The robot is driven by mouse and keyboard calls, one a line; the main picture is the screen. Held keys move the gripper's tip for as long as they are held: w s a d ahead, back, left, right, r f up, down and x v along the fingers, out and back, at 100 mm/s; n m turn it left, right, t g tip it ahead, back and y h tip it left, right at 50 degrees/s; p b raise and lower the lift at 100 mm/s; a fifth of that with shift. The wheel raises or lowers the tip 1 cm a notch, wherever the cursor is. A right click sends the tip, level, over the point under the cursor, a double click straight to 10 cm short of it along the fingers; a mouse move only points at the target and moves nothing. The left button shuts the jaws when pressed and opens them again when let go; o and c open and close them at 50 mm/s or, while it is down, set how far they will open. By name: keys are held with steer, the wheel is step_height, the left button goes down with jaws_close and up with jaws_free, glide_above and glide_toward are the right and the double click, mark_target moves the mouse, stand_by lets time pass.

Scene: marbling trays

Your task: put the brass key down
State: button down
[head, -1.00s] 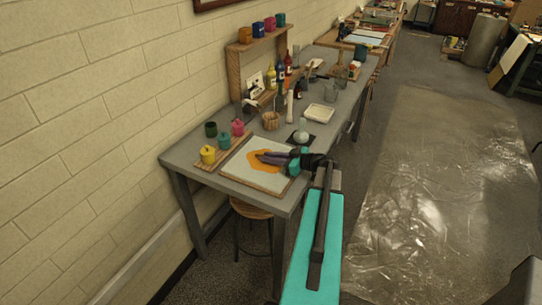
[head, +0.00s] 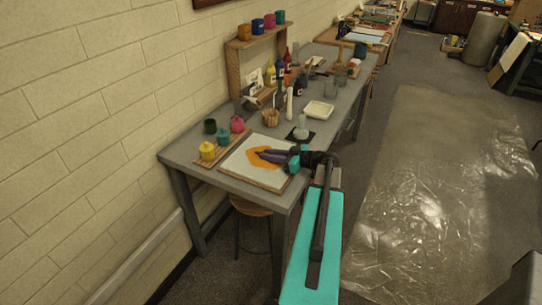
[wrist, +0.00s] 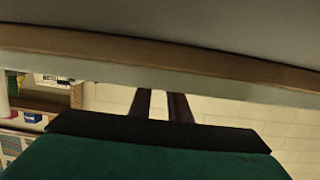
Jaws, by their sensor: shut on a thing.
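My gripper (head: 258,153) reaches in from the right, low over a pale, wood-rimmed tray (head: 238,170) near the front of the grey table. It is shut. I cannot make out the brass key in either view; it is too small or hidden at the fingers. An orange patch (head: 262,164) lies on the tray under and around the fingertips. In the wrist view the two dark fingers (wrist: 163,92) are close together, ending near a pale strip below a brown band. Whether the fingertips touch the tray I cannot tell.
Yellow (head: 207,151), teal (head: 223,136) and pink (head: 237,124) lidded pots stand left of the tray, with a dark green cup (head: 210,126). Behind it are a woven basket (head: 270,117), a white dish (head: 319,109) and several bottles. Free grey tabletop (head: 180,153) shows at the left end.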

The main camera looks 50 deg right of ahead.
steer(key=shift+s+f, duration=0.1)
steer(key=shift+f, duration=0.3)
steer(key=c, duration=1.7)
jaws_free()
steer(key=shift+a, duration=0.1)
steer(key=shift+o, duration=0.2)
steer(key=shift+r+p, duration=0.5)
steer(key=shift+p, duration=0.3)
steer(key=shift+s+f+b, duration=0.15)
steer(key=shift+s+b, duration=0.1)
steer(key=shift+b, duration=0.1)
steer(key=shift+s+d, duration=0.25)
steer(key=shift+s, duration=0.1)
steer(key=b+v, duration=0.1)
steer(key=v, duration=0.2)
steer(key=b+v, duration=0.1)
steer(key=v, duration=0.3)
steer(key=b+v, duration=0.2)
steer(key=v, duration=0.1)
steer(key=shift+s+d+r, duration=0.1)
steer(key=shift+s+r, duration=0.15)
steer(key=shift+r, duration=0.2)
